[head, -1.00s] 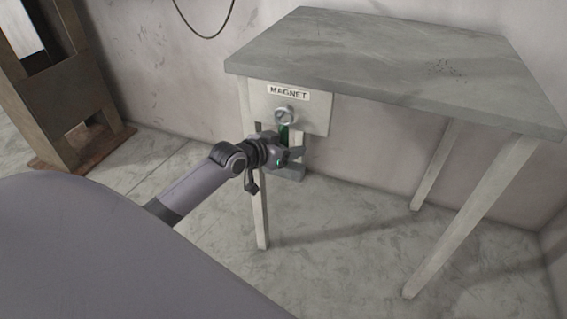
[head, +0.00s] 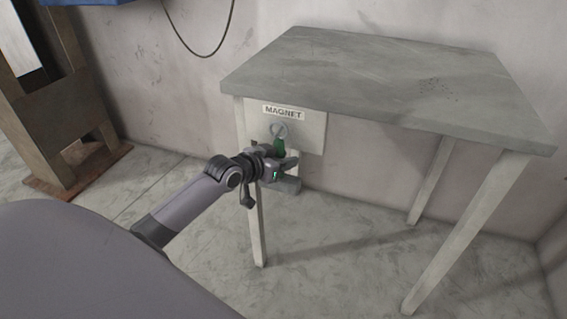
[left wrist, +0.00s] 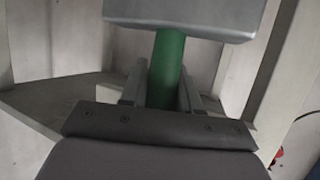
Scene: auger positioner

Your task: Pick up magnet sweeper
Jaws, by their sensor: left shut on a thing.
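The magnet sweeper has a green handle (head: 279,148) and a grey block (head: 288,185) below it. It is upright in front of the panel marked MAGNET (head: 283,113) on the table's left end. A small ring (head: 279,130) shows at its top; I cannot tell whether it still hangs on the panel. My left gripper (head: 284,164) is shut on the green handle, just above the block. In the left wrist view the handle (left wrist: 167,65) passes between my left fingers (left wrist: 161,92), with the grey block (left wrist: 185,18) at the top. My right gripper is not in view.
The grey table (head: 390,80) fills the right, its top clear apart from dark specks. Its front left leg (head: 256,225) stands close to my left gripper. A wooden stand (head: 60,120) is at the far left. A cable (head: 205,45) hangs on the wall.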

